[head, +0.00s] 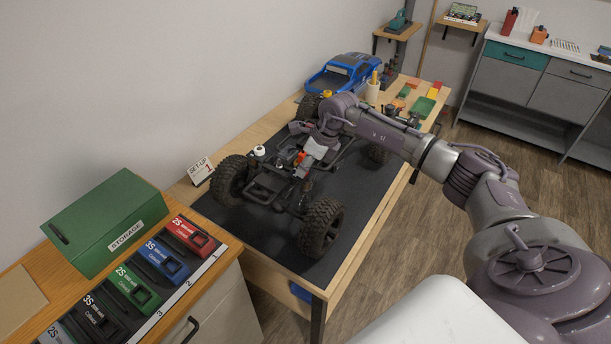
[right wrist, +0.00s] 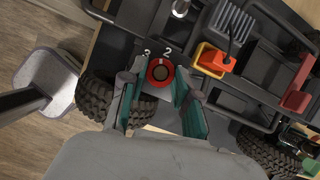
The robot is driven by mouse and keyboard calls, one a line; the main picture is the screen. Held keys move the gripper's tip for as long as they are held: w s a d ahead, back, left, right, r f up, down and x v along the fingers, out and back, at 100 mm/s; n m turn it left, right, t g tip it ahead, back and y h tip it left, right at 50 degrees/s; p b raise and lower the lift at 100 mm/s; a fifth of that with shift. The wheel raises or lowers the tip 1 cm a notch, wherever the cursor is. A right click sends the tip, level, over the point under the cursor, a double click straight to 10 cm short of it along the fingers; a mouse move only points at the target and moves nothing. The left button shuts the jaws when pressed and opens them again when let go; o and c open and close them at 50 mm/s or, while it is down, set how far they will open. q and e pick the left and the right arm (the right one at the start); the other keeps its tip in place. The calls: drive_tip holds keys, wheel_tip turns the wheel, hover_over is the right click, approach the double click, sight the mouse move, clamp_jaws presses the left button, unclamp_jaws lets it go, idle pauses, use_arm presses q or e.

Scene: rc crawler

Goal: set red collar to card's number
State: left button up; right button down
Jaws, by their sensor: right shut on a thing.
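The red collar (right wrist: 160,73) is a red ring with a dark centre in the right wrist view. White digits 2 and 3 are printed on the dark surface just beyond it. My right gripper (right wrist: 158,88) has a green-padded finger on each side of the collar and is shut on it. In the head view my right gripper (head: 316,150) is low over the crawler chassis (head: 270,185), and the collar cannot be made out there. The set-up card (head: 200,170) stands at the mat's left edge; its number is too small to read. My left gripper is out of view.
The chassis stands on a dark mat (head: 255,232) on the bench. A blue body shell (head: 343,73) lies behind it. A green storage box (head: 105,222) and several labelled batteries stand at the lower left. Orange (right wrist: 212,60) and red (right wrist: 297,98) parts sit near the gripper.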

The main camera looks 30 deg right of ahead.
drive_tip(key=n+b, duration=0.1)
drive_tip(key=b, duration=0.1)
drive_tip(key=n+g+y+b, duration=0.1)
drive_tip(key=n+b, duration=0.1)
drive_tip(key=shift+w+d+f+n, duration=0.15)
drive_tip(key=shift+f+n, duration=0.05)
drive_tip(key=shift+n, duration=0.1)
drive_tip(key=shift+w+r+n+g+y+b, duration=0.1)
drive_tip(key=shift+r+n+g+y+b, duration=0.15)
drive_tip(key=shift+n+b, duration=0.55)
drive_tip(key=shift+n+g+y+b, duration=0.15)
drive_tip(key=shift+n+g+b, duration=0.2)
drive_tip(key=shift+n+b, duration=0.45)
drive_tip(key=shift+n, duration=0.3)
drive_tip(key=c, duration=0.8)
unclamp_jaws()
drive_tip(key=shift+d, duration=0.1)
drive_tip(key=v, duration=1.2)
